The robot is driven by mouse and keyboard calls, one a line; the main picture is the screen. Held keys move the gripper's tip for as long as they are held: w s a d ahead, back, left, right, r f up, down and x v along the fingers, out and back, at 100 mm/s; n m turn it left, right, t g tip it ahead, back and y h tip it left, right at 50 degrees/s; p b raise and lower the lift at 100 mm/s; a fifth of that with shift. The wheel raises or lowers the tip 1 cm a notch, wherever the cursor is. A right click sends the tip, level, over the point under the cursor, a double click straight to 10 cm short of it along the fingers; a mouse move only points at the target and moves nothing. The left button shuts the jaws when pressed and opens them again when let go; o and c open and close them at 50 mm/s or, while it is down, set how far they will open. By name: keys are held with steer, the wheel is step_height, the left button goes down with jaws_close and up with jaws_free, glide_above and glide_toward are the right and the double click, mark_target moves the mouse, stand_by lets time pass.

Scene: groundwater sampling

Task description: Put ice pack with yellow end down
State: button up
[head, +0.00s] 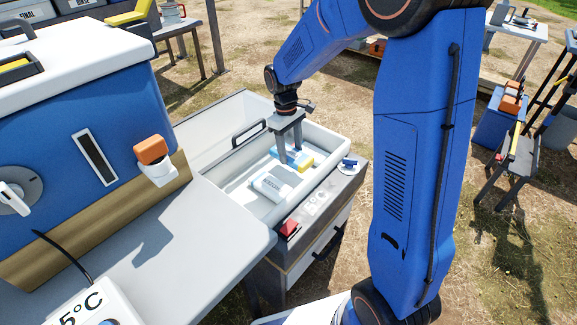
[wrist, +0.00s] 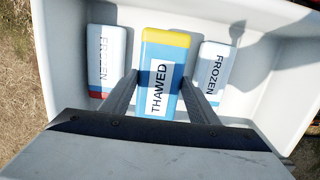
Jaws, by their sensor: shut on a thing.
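The ice pack with the yellow end (wrist: 164,82) is blue with a white label reading THAWED. My gripper (wrist: 160,92) is shut on it, one finger along each long side, with the yellow end pointing away from my wrist. In the head view my gripper (head: 288,153) reaches down into an open white bin (head: 336,142), and the pack's yellow end (head: 306,163) shows beside the fingers. The pack looks larger than its neighbours in the wrist view; whether it touches the bin floor I cannot tell.
A FROZEN pack with a red end (wrist: 101,62) lies left of the held pack, and another FROZEN pack (wrist: 213,72) lies right. The bin walls are close around. A grey table (head: 170,265) and a blue cooler (head: 80,120) stand at the left.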

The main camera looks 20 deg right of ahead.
mark_target(288, 151)
steer(key=shift+f, duration=2.8)
steer(key=shift+f, duration=0.1)
steer(key=o, duration=1.3)
steer(key=r, duration=0.7)
steer(key=w+r, duration=0.1)
steer(key=r, duration=0.3)
steer(key=shift+a, duration=0.4)
steer(key=shift+r, duration=0.7)
